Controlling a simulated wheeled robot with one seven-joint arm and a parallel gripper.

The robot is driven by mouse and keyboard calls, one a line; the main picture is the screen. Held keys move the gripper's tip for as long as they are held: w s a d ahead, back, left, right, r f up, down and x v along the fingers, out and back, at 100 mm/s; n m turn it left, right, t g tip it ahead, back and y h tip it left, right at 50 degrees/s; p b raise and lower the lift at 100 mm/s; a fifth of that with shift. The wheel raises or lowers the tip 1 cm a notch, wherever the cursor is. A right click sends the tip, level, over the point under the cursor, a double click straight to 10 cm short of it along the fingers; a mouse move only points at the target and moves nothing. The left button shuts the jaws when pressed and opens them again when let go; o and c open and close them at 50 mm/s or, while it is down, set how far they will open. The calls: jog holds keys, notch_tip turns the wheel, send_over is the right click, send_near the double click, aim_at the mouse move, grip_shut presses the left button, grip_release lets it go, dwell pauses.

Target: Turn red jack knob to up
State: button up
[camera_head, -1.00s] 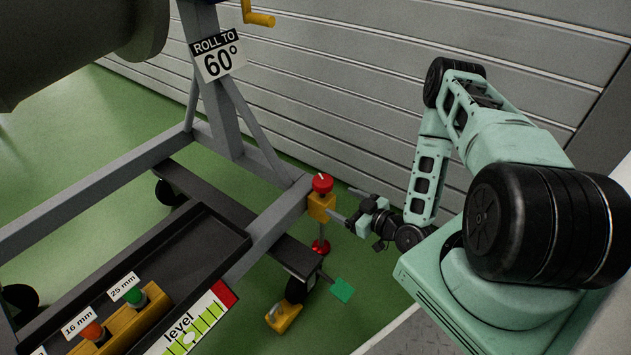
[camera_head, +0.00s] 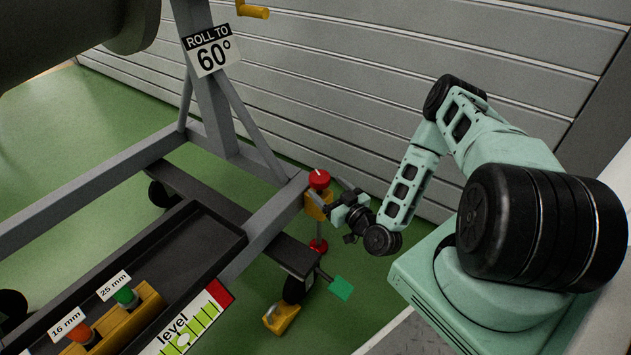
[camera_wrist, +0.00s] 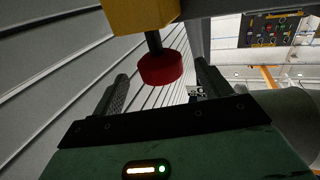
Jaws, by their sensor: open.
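The red jack knob (camera_head: 319,179) has a pale mark on top and sits above a yellow block (camera_head: 316,206) at the end of the grey stand beam. A rod below the block ends in a red foot (camera_head: 318,245). My gripper (camera_head: 330,199) is close to the knob and block from the right; its fingertips are hard to make out there. In the wrist view the red knob (camera_wrist: 161,69) hangs on a dark stem below the yellow block (camera_wrist: 140,14). It lies between the two open dark fingers of my gripper (camera_wrist: 162,74), with gaps visible on both sides.
The grey stand beam (camera_head: 265,225) and a dark lower beam (camera_head: 270,250) lie left of the gripper. A green pad (camera_head: 341,288) and a yellow wheel chock (camera_head: 281,318) are below. A black tray (camera_head: 190,250) is at left. The slatted wall (camera_head: 400,60) stands behind.

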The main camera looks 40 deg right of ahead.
aim_at(315, 176)
jog(key=w+b, duration=0.1)
jog(key=w, duration=0.5)
jog(key=shift+w+b, duration=0.35)
jog(key=shift+w, duration=0.05)
jog(key=c, duration=1)
